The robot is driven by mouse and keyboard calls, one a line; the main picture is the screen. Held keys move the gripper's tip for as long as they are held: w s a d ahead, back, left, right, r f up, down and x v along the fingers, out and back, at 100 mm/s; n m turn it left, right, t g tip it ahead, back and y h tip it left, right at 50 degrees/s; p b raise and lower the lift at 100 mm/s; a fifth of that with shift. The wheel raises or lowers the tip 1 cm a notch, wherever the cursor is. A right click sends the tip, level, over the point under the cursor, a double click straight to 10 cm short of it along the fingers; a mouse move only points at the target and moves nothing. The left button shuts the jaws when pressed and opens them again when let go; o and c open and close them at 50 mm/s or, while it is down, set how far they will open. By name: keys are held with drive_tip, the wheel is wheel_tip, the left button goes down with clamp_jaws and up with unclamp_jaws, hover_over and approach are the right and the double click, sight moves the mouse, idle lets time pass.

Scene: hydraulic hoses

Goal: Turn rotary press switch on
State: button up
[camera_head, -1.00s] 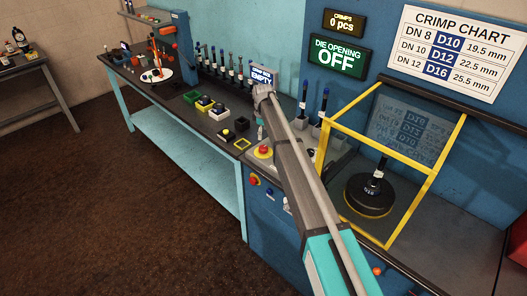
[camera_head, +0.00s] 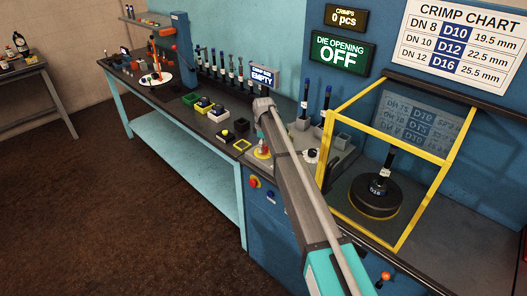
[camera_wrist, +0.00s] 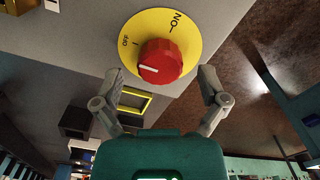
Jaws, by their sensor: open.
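The rotary switch is a red knob (camera_wrist: 160,62) on a round yellow plate (camera_wrist: 190,32) marked OFF and ON. The white line on the knob points to the left, toward the OFF side. My gripper (camera_wrist: 162,75) is open and empty in the wrist view, with one finger on each side of the knob, apart from it. In the head view the switch (camera_head: 263,153) sits on the grey panel, partly hidden by the end of my arm. The fingers are hard to make out there.
A yellow square frame (camera_head: 242,144) lies left of the switch. A yellow-framed guard (camera_head: 432,178) stands to the right around a black round die. The display reads DIE OPENING OFF (camera_head: 342,53).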

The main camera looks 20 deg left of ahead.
drive_tip(key=shift+f, duration=0.45)
drive_tip(key=c, duration=1.1)
drive_tip(key=shift+c, duration=0.2)
